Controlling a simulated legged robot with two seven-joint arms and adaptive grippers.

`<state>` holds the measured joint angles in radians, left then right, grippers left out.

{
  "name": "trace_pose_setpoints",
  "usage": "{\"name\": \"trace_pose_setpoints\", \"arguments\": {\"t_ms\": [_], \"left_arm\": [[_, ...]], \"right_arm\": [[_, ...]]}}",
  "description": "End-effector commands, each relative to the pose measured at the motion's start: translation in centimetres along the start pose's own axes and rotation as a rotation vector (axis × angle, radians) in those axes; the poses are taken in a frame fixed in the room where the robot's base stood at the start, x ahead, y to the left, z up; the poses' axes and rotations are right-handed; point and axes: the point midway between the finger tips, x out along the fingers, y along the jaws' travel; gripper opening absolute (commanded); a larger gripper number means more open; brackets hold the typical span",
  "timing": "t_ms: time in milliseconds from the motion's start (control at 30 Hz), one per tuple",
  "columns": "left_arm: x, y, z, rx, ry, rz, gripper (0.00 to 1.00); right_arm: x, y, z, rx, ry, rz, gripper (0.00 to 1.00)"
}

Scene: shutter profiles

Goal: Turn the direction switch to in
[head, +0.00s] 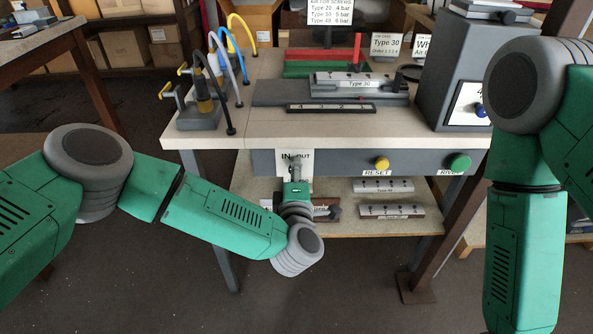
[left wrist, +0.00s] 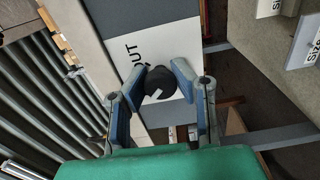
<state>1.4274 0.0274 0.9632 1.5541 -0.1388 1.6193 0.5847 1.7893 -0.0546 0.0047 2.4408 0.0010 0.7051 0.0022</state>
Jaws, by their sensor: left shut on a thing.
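The direction switch shows in the left wrist view as a round black knob (left wrist: 158,80) with a small pale mark, on a white plate (left wrist: 172,48). The word OUT is readable on the plate. In the head view the plate (head: 283,160) is on the bench's front panel, with IN at left and OUT at right. My left gripper (head: 295,170) is at the plate and hides the knob there. In the left wrist view its two fingers (left wrist: 160,76) are shut on the knob, one on each side.
A yellow RESET button (head: 382,163) and a green button (head: 460,163) are farther right on the panel. A lower shelf (head: 385,228) with labelled profiles (head: 390,211) is under the panel. My right forearm hangs at the far right.

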Motion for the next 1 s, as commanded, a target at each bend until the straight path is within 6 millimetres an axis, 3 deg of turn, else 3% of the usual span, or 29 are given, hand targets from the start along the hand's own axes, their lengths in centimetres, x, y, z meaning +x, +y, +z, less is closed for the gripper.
{"name": "trace_pose_setpoints", "arguments": {"t_ms": [33,600,633,700,1000], "left_arm": [[-0.56,-0.85,0.18,-0.007,-0.008,-0.018,0.00],[-0.56,-0.85,0.14,-0.037,-0.008,-0.019,0.00],[-0.56,-0.85,0.14,-0.037,-0.007,-0.019,0.28],[-0.54,-0.82,0.13,-0.036,-0.007,-0.018,0.45],[-0.34,-0.41,0.12,-0.037,-0.004,-0.009,0.45]], "right_arm": [[0.09,0.00,0.01,0.000,0.000,0.000,0.00],[0.13,0.00,0.00,0.000,0.000,0.000,0.00],[0.13,0.00,0.00,0.000,0.000,0.000,0.00],[0.13,0.00,0.01,0.000,0.000,0.000,0.00],[0.06,-0.01,0.11,0.000,0.002,0.000,0.00]]}}
